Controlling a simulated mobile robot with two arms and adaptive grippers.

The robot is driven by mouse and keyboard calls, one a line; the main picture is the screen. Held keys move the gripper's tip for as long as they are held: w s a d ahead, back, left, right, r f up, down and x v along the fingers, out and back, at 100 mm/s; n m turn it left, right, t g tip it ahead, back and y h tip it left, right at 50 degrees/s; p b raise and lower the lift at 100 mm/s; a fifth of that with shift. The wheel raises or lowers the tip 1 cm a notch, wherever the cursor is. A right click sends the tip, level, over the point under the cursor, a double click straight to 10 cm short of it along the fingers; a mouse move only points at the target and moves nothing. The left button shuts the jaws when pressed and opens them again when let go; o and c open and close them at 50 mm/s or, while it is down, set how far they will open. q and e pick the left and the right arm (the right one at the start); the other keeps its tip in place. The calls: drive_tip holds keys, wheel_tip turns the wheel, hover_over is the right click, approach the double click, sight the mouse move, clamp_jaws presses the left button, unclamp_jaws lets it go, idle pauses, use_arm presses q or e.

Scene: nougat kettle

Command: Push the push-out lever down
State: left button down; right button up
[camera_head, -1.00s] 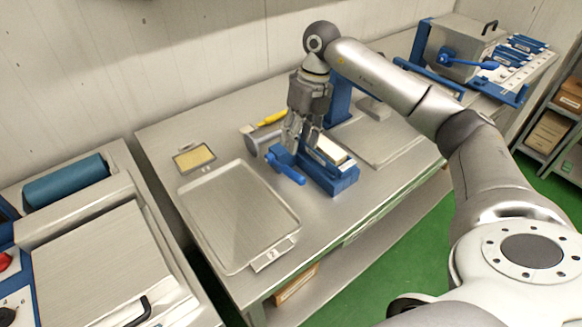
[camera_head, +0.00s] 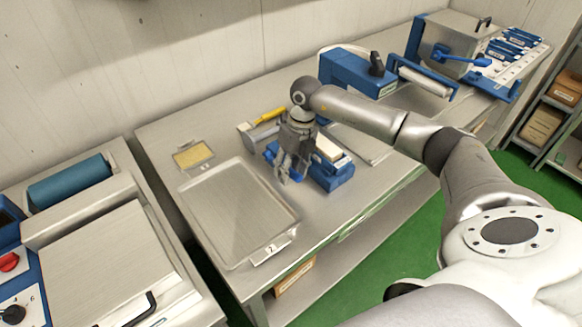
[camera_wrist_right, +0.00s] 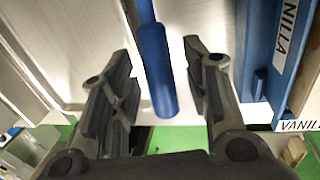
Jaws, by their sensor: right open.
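The blue push-out lever sticks out from the left side of a blue press block (camera_head: 334,180). In the head view my right gripper (camera_head: 286,174) covers most of the lever. In the right wrist view the lever's round blue handle (camera_wrist_right: 156,75) lies between the two open grey fingers, with a visible gap on each side. The right gripper is open and points down at the handle. The press block carries a pale bar (camera_head: 328,148). My left gripper is not in view.
An empty metal tray (camera_head: 235,210) marked 2 lies left of the gripper. A small frame with a yellow slab (camera_head: 193,155) and a yellow-handled tool (camera_head: 268,116) lie behind. A blue machine (camera_head: 355,72) stands further back on the table.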

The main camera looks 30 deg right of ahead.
clamp_jaws()
drive_tip(key=shift+f+b, duration=0.2)
drive_tip(key=shift+b, duration=0.15)
drive_tip(key=f+t+b, duration=0.1)
drive_tip(key=b, duration=0.1)
drive_tip(key=shift+s+f+b, duration=0.15)
drive_tip(key=shift+b, duration=0.2)
drive_tip(key=shift+t+b, duration=0.3)
drive_tip(key=shift+b, duration=0.05)
unclamp_jaws()
